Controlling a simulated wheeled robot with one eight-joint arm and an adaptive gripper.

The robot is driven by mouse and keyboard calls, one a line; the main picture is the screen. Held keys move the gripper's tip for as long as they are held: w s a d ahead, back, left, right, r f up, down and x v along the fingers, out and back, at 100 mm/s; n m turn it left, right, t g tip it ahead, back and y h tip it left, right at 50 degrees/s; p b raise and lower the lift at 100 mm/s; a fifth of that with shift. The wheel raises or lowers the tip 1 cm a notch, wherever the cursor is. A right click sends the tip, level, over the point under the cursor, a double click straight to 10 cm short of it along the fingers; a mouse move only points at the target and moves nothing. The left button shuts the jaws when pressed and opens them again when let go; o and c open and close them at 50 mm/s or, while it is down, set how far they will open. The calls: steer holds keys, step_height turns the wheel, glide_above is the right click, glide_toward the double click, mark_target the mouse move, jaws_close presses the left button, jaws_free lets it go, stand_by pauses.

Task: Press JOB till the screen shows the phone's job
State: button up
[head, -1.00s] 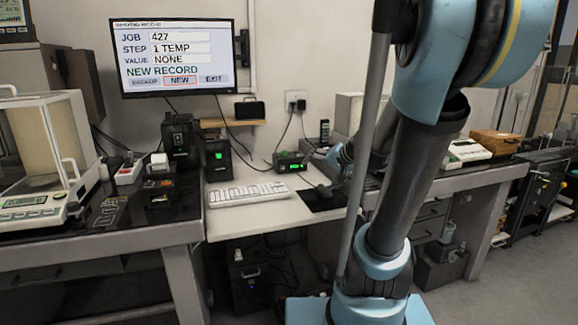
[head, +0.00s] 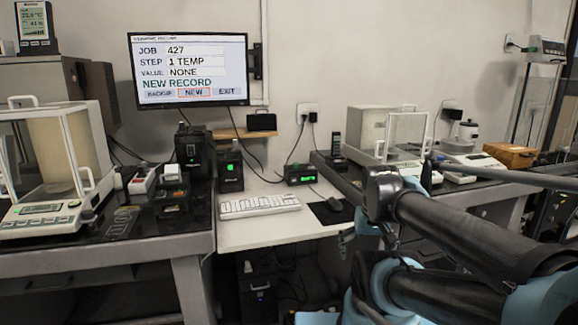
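The wall screen (head: 190,68) reads JOB 427, STEP 1 TEMP, VALUE NONE and NEW RECORD. Below are BACKUP, NEW and EXIT, with NEW outlined in red. A small black box with a green lit display (head: 300,174) sits at the back of the white desk; its labels are too small to read. I cannot pick out a JOB key. A dark upright handset (head: 336,145) stands behind the desk; I cannot tell whether it is the phone. My arm fills the lower right.
Glass-cased balances stand left (head: 53,165) and right (head: 390,133). A small wooden shelf (head: 245,133) juts from the wall.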

stand_by(0.5)
steer(key=shift+w+f, duration=0.2)
steer(key=shift+w, duration=0.2)
jaws_close()
stand_by(0.4)
stand_by(1.1)
